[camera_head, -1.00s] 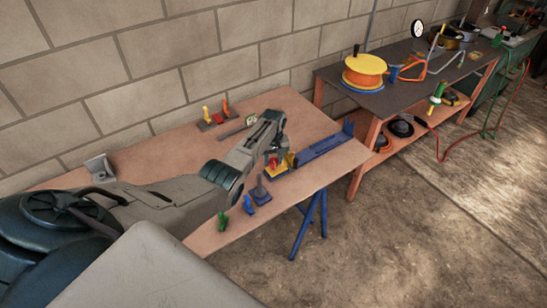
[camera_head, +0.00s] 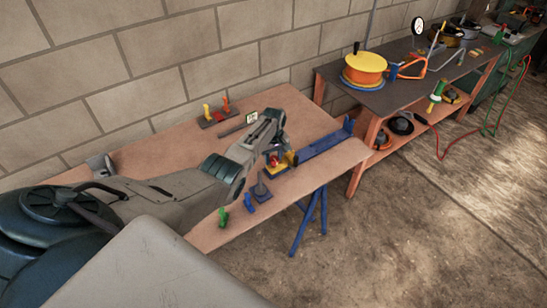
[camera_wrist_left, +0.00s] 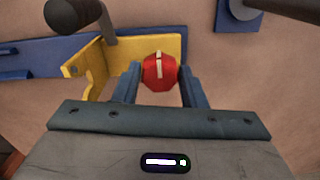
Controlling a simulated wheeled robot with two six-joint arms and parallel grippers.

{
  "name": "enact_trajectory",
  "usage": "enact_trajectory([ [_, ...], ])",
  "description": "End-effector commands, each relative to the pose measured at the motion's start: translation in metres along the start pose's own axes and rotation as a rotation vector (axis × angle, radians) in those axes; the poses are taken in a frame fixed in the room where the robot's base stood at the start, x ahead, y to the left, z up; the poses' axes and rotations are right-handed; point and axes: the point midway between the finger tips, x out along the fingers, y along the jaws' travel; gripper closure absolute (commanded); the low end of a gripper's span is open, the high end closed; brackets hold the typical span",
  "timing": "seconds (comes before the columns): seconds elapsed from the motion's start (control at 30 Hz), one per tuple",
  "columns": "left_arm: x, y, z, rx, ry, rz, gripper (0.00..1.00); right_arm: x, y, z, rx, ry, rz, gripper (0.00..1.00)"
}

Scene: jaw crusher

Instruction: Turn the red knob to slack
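The red knob (camera_wrist_left: 160,73) has a white line on it that runs nearly upright in the left wrist view. It sits in front of a yellow bracket (camera_wrist_left: 150,47), which also shows in the head view (camera_head: 282,162). My left gripper (camera_wrist_left: 160,76) has one finger on each side of the knob, and both tips look to be touching it. In the head view my left gripper (camera_head: 273,158) is over the workbench at the knob, which is partly hidden there. My right gripper is not in view.
The knob's fixture stands on a wooden bench (camera_head: 150,150) by a block wall. A long blue rail (camera_head: 322,145) lies right of the fixture. Blue (camera_head: 249,203) and green (camera_head: 223,216) pieces stand near the front edge. A dark bench (camera_head: 400,90) with an orange reel (camera_head: 364,68) stands further right.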

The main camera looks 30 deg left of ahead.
Motion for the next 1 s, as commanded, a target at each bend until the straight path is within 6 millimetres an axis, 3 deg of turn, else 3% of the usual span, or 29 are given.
enact_trajectory([
  [0.03,-0.003,0.001,-0.002,-0.001,0.005,0.003,0.54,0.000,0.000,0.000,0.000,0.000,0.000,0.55],
  [0.1,-0.002,0.001,-0.002,-0.001,0.004,0.003,0.41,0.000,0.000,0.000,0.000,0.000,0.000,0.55],
  [0.53,-0.009,0.000,-0.001,0.000,0.003,0.003,0.41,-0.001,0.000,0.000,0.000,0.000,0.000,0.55],
  [1.0,-0.084,0.000,-0.001,0.000,0.006,0.004,0.41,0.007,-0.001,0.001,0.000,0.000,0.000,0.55],
])
